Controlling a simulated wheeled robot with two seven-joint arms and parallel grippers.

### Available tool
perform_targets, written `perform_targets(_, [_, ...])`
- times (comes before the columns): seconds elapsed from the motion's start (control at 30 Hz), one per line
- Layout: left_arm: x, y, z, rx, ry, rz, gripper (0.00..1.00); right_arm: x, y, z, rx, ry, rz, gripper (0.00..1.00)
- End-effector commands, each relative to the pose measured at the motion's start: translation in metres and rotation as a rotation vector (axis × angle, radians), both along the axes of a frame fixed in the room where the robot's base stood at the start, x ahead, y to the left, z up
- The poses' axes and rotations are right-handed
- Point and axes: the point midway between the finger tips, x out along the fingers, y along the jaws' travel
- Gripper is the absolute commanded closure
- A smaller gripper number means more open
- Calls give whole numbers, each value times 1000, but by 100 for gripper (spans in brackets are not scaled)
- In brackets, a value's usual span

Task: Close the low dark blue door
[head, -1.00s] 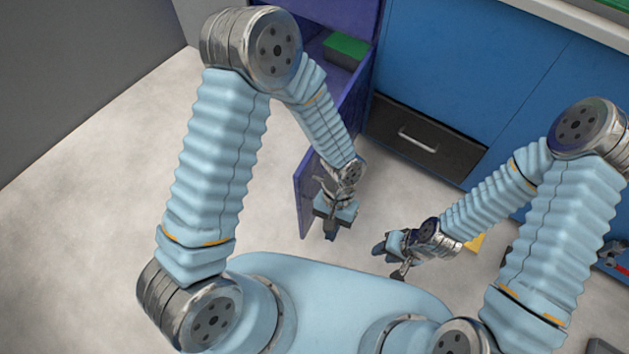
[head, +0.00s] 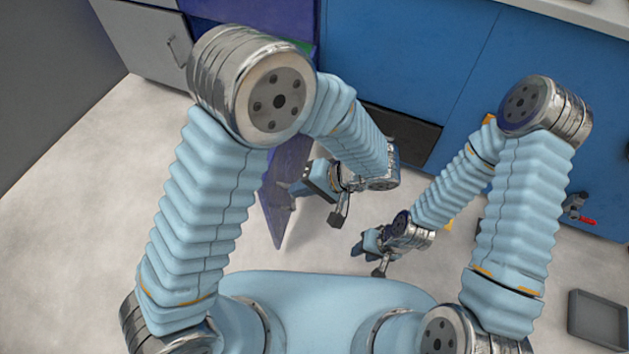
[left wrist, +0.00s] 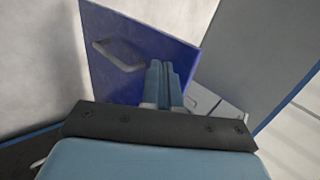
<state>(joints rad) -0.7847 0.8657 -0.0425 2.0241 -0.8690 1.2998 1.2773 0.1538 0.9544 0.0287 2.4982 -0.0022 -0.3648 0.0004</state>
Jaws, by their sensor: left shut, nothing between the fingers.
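The low dark blue door (head: 280,200) stands open, jutting out from the cabinet over the pale floor. It also shows in the left wrist view (left wrist: 170,45), with a bar handle (left wrist: 118,60) on the face toward that camera. My left gripper (head: 286,187) is shut and empty, its fingers pointing left and overlapping the door in the head view. In the left wrist view its closed fingertips (left wrist: 165,66) stand before the door's face, near its right edge. I cannot tell whether they touch. My right gripper (head: 360,249) is low over the floor, right of the door; its fingers are unclear.
Blue cabinets (head: 405,55) run along the back, with a dark drawer front (head: 412,135) partly behind my left arm. A grey cabinet (head: 145,45) stands at the back left. A grey tray (head: 597,318) lies at the lower right. Floor left of the door is clear.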

Motion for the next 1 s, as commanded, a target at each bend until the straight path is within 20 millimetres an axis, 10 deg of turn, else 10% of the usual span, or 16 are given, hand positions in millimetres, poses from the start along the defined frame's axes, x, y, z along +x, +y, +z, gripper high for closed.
perform_targets(0.4, [9,53,-16,0,1,1,100,0,0,9,1,0,1,65])
perform_targets(1.0, [16,60,-18,-3,1,-8,100,0,0,5,1,0,1,65])
